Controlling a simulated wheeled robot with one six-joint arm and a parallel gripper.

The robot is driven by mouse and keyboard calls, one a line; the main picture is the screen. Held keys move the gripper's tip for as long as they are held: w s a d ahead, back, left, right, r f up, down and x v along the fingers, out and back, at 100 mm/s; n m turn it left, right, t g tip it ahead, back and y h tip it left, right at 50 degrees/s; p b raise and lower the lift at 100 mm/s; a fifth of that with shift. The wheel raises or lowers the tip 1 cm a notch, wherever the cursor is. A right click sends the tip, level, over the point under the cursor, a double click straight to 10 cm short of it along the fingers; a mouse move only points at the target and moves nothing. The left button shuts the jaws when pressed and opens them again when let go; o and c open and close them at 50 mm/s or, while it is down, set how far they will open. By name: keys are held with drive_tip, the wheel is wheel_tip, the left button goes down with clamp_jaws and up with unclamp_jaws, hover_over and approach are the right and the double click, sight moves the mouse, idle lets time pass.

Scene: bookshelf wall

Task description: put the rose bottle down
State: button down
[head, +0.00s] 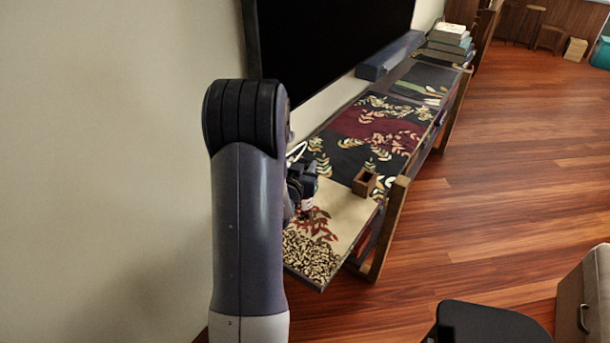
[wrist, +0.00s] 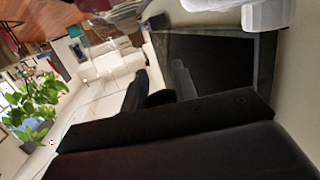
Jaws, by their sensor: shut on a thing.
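My gripper (head: 302,184) is at the near end of the long console, partly hidden behind my own arm. A small rose-and-pale patch (head: 307,204) shows just under its dark jaws, close over the cream panel. I take this to be the rose bottle, held in the jaws; most of it is hidden. I cannot tell whether its base touches the surface. In the wrist view the dark fingers (wrist: 160,88) show, but I cannot make out the bottle clearly between them.
The console's cream leaf-patterned panel (head: 338,208) has bare room around the gripper. A small open wooden box (head: 364,182) stands to the right, by the wooden post (head: 391,228). A black screen (head: 325,45) and a grey bar (head: 389,57) are behind. Stacked books (head: 448,42) stand at the far end.

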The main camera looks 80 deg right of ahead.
drive_tip(key=shift+f, duration=1.6)
drive_tip(key=shift+f, duration=0.15)
drive_tip(key=c, duration=1.1)
unclamp_jaws()
drive_tip(key=a, duration=0.4)
drive_tip(key=a+r+b, duration=0.1)
drive_tip(key=a, duration=0.3)
drive_tip(key=a+r+b, duration=0.1)
drive_tip(key=a, duration=0.3)
drive_tip(key=shift+w, duration=0.35)
